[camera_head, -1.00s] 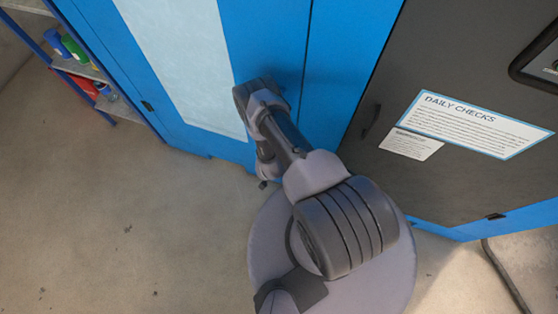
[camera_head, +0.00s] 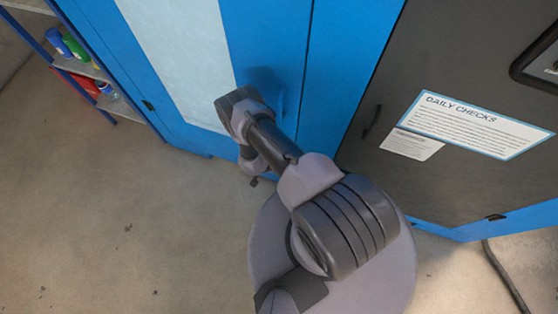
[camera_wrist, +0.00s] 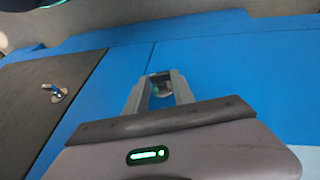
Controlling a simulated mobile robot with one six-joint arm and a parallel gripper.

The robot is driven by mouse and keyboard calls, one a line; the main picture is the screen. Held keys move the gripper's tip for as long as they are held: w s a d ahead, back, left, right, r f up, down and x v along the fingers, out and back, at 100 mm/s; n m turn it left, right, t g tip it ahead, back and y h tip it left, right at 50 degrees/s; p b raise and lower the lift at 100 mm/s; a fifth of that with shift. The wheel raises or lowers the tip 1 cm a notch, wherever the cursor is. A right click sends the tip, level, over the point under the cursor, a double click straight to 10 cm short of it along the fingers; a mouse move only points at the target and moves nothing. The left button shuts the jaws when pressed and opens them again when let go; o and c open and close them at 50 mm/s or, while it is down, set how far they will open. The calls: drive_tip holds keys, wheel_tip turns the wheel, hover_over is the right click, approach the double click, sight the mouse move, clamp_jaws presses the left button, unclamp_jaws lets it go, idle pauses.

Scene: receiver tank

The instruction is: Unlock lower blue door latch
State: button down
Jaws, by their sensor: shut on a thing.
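The blue door (camera_head: 265,50) with a pale panel fills the top middle of the head view, and its blue surface shows in the wrist view (camera_wrist: 225,75). In the wrist view my gripper (camera_wrist: 160,82) points at the blue surface. Its two grey fingers are close around a small dark, rounded piece (camera_wrist: 162,88), which looks like the latch. The fingers hide its sides, so I cannot tell its turn position. In the head view my arm reaches to the door's lower part and hides the fingertips and latch.
A dark grey panel (camera_head: 440,60) with a "DAILY CHECKS" sign (camera_head: 478,123) and a dark handle (camera_head: 371,121) stands to the right. A metal fitting (camera_wrist: 55,92) is on the dark panel in the wrist view. Shelves (camera_head: 85,68) stand at left. Open floor (camera_head: 110,220) lies in front.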

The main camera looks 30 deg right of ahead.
drive_tip(key=shift+w+a+f+n+g+h, duration=0.15)
drive_tip(key=shift+w+n+g+h, duration=0.1)
drive_tip(key=shift+g+h, duration=0.45)
drive_tip(key=shift+w+a+f+n+g+h, duration=0.15)
drive_tip(key=shift+w+n+g+h, duration=0.1)
drive_tip(key=shift+g+h, duration=0.45)
drive_tip(key=shift+r, duration=0.1)
drive_tip(key=c, duration=1.1)
unclamp_jaws()
drive_tip(key=shift+o, duration=0.2)
drive_tip(key=p+v, duration=0.3)
drive_tip(key=v, duration=1.4)
drive_tip(key=shift+w, duration=0.35)
drive_tip(key=shift+a+r, duration=0.1)
